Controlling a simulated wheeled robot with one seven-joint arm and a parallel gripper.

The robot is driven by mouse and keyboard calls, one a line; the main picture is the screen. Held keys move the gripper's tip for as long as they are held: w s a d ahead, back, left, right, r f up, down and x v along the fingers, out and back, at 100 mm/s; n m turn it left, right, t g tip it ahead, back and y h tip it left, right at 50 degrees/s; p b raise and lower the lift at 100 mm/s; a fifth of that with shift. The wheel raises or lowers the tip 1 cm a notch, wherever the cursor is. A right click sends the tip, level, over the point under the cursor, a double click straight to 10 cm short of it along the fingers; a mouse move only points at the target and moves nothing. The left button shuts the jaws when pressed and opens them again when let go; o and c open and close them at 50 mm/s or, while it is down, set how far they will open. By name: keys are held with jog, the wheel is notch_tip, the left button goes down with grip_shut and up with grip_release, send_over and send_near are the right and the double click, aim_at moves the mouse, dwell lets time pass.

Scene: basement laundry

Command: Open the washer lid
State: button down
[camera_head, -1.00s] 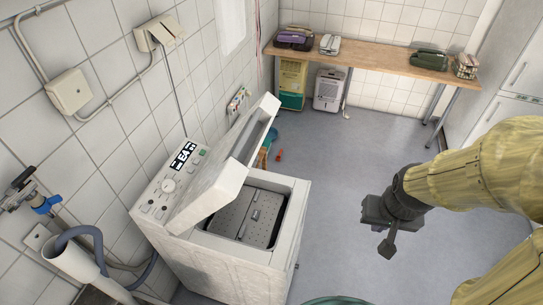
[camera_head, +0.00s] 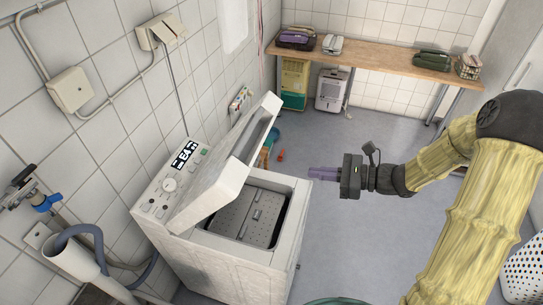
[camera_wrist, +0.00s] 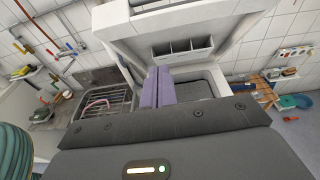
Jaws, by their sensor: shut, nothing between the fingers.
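The white top-loading washer (camera_head: 225,262) stands against the left wall, with its control panel (camera_head: 168,185) at the back. Its lid (camera_head: 225,165) is raised and tilted back at a slant, so the drum opening (camera_head: 247,215) with a perforated metal inner cover shows beneath. My gripper (camera_head: 312,173) is to the right of the washer, apart from it, with its purple fingers shut and pointing left toward it. In the wrist view the purple fingers (camera_wrist: 158,86) lie together with nothing between them, and the washer's opening and raised lid show beyond them.
A grey hose and pipe (camera_head: 75,255) are left of the washer. A white spotted basket (camera_head: 525,275) is at the lower right. The floor right of the washer is mostly clear.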

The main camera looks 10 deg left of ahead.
jog(key=shift+w+r+m+t, duration=0.2)
jog(key=shift+w+m+t, duration=0.1)
jog(key=shift+w, duration=0.05)
jog(key=shift+a, duration=0.1)
jog(key=w+a+p, duration=0.1)
jog(key=a+p, duration=0.5)
jog(key=a, duration=0.7)
jog(key=shift+r, duration=0.45)
